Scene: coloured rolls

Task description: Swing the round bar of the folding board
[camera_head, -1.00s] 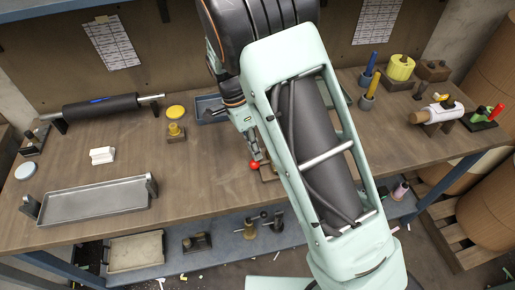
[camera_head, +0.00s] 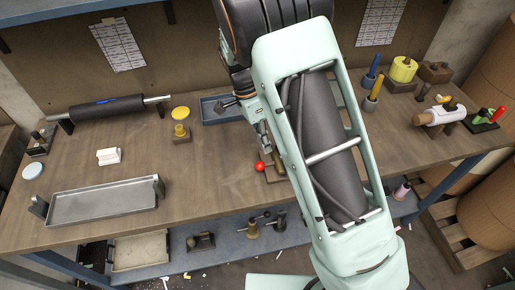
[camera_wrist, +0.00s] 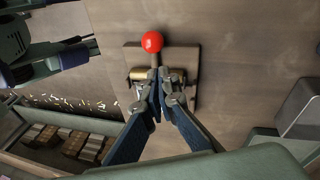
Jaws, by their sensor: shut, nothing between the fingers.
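The folding board is a flat wooden plate (camera_wrist: 188,58) with a brass round bar (camera_wrist: 142,74) across it and a dark lever ending in a red ball (camera_wrist: 152,41). In the head view the red ball (camera_head: 260,166) shows left of my arm, which hides most of the board. My gripper (camera_wrist: 163,84) is shut and empty. In the wrist view its fingertips are over the middle of the brass bar, below the red ball, and cover part of the bar and lever. I cannot tell whether they touch it.
A blue tray (camera_head: 220,119) lies just behind the gripper, and a yellow knob on a block (camera_head: 181,132) stands to the left. A grey metal tray (camera_head: 103,202) and a black roller (camera_head: 105,112) are further left.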

